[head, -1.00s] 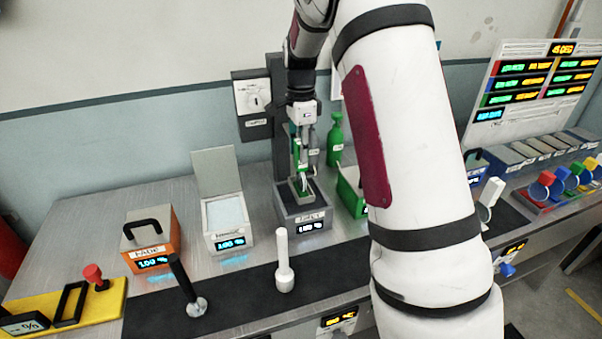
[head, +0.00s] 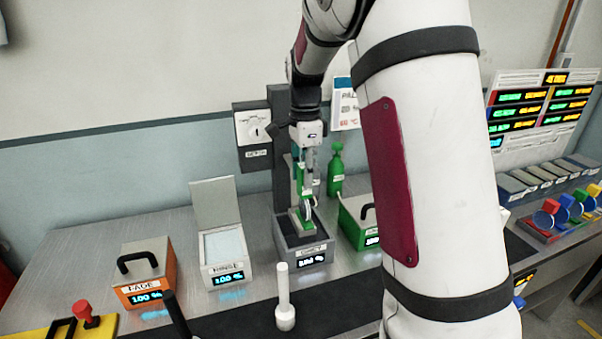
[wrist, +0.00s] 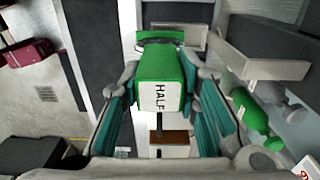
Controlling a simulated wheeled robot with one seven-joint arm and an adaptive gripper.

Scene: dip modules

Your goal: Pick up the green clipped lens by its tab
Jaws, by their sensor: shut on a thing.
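The green clipped lens (head: 302,219) hangs at the lower end of my gripper, with a pale round lens at its side. My gripper (head: 306,188) points down over the grey open-topped box (head: 291,255). In the wrist view the fingers (wrist: 160,105) are shut on the lens's green tab (wrist: 160,67), which carries a white label reading HALF. The lens's lower end overlaps the box's opening in the head view. I cannot tell whether it is inside or just above it.
A white lidded rinse box (head: 225,258) and an orange FADE box (head: 143,278) stand to the left. A green box (head: 357,228) and a green bottle (head: 336,172) stand close on the right. A white upright handle (head: 284,300) is in front.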

